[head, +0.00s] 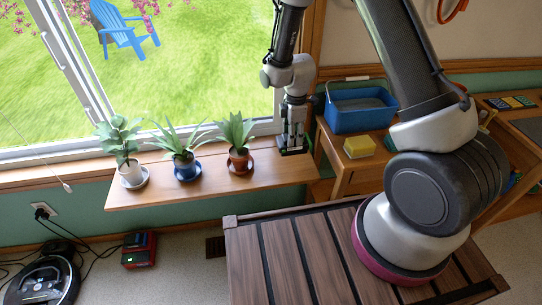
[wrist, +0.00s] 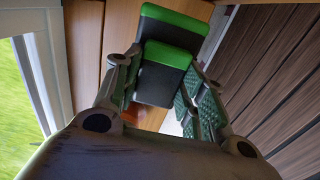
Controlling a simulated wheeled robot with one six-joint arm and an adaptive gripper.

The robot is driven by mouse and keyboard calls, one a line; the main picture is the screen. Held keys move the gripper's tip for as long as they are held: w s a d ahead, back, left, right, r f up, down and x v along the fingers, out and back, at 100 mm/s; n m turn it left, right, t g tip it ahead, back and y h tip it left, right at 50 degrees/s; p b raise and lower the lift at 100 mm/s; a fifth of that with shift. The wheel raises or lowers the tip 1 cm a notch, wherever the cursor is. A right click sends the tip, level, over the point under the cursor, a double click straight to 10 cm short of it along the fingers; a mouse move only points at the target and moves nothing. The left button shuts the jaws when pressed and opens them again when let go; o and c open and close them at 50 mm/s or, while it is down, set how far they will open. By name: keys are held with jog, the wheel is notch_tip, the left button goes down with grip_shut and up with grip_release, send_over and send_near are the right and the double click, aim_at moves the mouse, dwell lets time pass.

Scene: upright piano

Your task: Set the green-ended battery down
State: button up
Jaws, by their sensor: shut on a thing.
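My gripper (head: 293,138) points down over the right end of the wooden window shelf (head: 235,192). It is shut on the green-ended battery (wrist: 167,75), which has a dark body and bright green end parts. In the wrist view the battery sits between the two finger pads of my gripper (wrist: 160,92). In the head view the battery (head: 292,152) shows as a small dark and green shape under the fingers, close to the shelf top. I cannot tell whether it touches the wood.
Three potted plants stand on saucers along the shelf; the nearest is in a brown pot (head: 239,160). A wooden desk to the right holds a blue bin (head: 361,121) and a yellow sponge (head: 359,147). A red device (head: 139,250) and a robot vacuum (head: 45,281) are on the floor.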

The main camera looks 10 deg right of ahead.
aim_at(292, 152)
notch_tip(292, 152, down, 9)
jog(key=shift+r, duration=0.2)
dwell(0.3)
jog(key=o, duration=1.3)
jog(key=shift+f, duration=0.15)
jog(key=shift+o, duration=0.2)
